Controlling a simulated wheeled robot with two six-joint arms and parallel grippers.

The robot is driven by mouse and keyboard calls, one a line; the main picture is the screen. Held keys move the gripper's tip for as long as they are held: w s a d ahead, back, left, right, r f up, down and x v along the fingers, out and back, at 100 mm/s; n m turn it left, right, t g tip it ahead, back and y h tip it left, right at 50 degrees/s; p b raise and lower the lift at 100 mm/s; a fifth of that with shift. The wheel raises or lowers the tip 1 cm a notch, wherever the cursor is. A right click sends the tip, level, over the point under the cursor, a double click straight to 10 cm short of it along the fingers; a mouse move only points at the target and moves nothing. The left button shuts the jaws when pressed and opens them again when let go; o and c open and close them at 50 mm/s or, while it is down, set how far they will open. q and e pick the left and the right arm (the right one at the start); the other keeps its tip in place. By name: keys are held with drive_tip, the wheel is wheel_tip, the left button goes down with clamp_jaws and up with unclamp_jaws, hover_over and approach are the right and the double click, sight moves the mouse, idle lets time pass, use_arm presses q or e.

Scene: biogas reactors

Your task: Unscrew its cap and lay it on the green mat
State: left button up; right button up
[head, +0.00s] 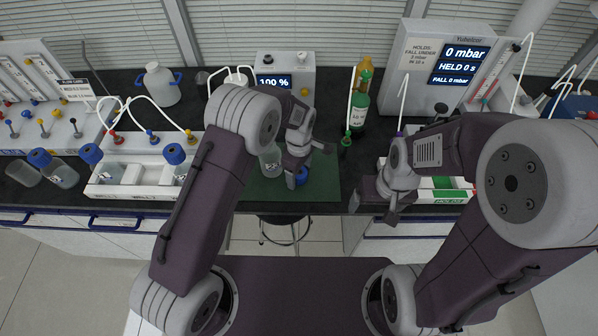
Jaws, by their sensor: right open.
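A green mat (320,183) lies on the dark bench in the middle of the head view. A clear glass bottle (270,161) stands on it, partly hidden behind my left arm. A blue cap (302,175) shows just below my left gripper (308,165), whose fingers look spread apart. The cap seems to be on the mat, but its contact with the nearer finger is unclear. My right gripper (374,208) is open and empty at the front edge of the bench, right of the mat.
A white rack with blue-capped bottles (130,172) stands left. Behind the mat are a 100 % display box (285,72) and a green bottle (359,108). A white-green tray (440,190) and a pressure display unit (445,65) stand right.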

sight(299, 174)
use_arm(q)
wheel_tip(299, 174, up, 12)
drive_tip(key=shift+r, duration=0.2)
idle(0.4)
drive_tip(key=s+a+f+m+t, duration=0.1)
drive_tip(key=s+a+m, duration=1)
drive_tip(key=s+a, duration=0.5)
drive_tip(key=shift+s+a+f+m, duration=0.3)
drive_tip(key=shift+s+a+f, duration=0.1)
drive_tip(key=shift+a, duration=0.1)
